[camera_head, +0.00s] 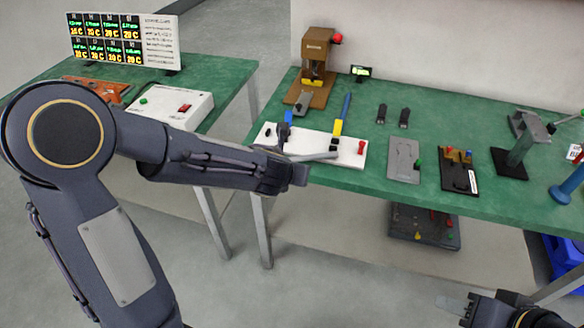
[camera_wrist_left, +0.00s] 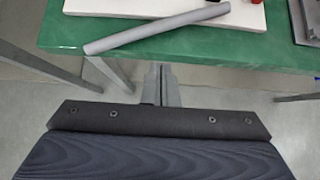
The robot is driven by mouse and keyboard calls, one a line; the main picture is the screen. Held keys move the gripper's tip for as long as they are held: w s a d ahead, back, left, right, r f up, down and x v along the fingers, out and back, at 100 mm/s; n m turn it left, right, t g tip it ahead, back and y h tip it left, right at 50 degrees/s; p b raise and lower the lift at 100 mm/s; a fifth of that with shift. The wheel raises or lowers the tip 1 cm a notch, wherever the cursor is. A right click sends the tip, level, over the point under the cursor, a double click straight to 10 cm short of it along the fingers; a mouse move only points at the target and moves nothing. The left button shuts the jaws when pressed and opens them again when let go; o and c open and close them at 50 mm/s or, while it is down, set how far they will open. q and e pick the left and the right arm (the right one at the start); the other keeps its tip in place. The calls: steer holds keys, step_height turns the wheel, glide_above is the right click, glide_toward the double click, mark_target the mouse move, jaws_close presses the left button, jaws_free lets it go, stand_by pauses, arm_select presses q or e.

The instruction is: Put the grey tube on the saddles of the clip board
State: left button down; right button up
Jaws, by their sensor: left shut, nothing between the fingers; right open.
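The grey tube (camera_head: 318,157) lies slanted at the front of the white clip board (camera_head: 350,154). In the left wrist view, the tube (camera_wrist_left: 150,29) rests partly over the board (camera_wrist_left: 250,17), its left end over the green table. A small black part and a red part (camera_head: 361,147) stand on the board; I cannot make out the saddles clearly. My left gripper (camera_wrist_left: 162,72) is shut and empty, just off the table's front edge and apart from the tube. My left forearm hides part of the board's front in the head view. My right gripper (camera_head: 458,305) is open and empty at the bottom right, away from the table.
A brown press (camera_head: 316,62) stands behind. A grey plate (camera_head: 404,160), a black board (camera_head: 459,172) and a dark stand (camera_head: 512,158) are to the right. The table's (camera_head: 440,108) back right is mostly clear.

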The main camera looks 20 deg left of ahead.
arm_select(q)
steer(key=p+v, duration=0.1)
steer(key=v, duration=0.5)
steer(key=s+a+r+n+g+y, duration=0.25)
steer(key=s+a+n, duration=0.9)
steer(key=n, duration=0.75)
steer(key=s+d+n+h, duration=0.2)
steer(key=s+n, duration=0.4)
steer(key=n, duration=0.3)
steer(key=s+d+r+n+h, duration=0.1)
steer(key=s+d+n+h, duration=0.2)
steer(key=s+n, duration=0.3)
steer(key=n+g+h, duration=0.1)
steer(key=n, duration=0.3)
steer(key=shift+s+d+r, duration=0.2)
steer(key=shift+d+r, duration=0.05)
